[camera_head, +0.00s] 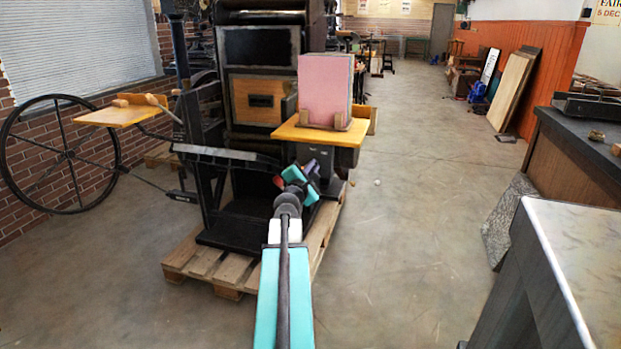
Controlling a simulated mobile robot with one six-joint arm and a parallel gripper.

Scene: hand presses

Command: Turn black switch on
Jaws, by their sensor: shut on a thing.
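My gripper (311,170) is at the end of my teal arm, in front of the large black press (222,120). Its fingertips are at the grey box (318,153) under the small wooden shelf on the press's right side.
A stack of pink paper (325,88) stands on the wooden shelf (322,134) just above my gripper. The press rests on a wooden pallet (200,268), with a big flywheel (62,153) at left. A stone-topped table (575,255) is at lower right. The middle floor is clear.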

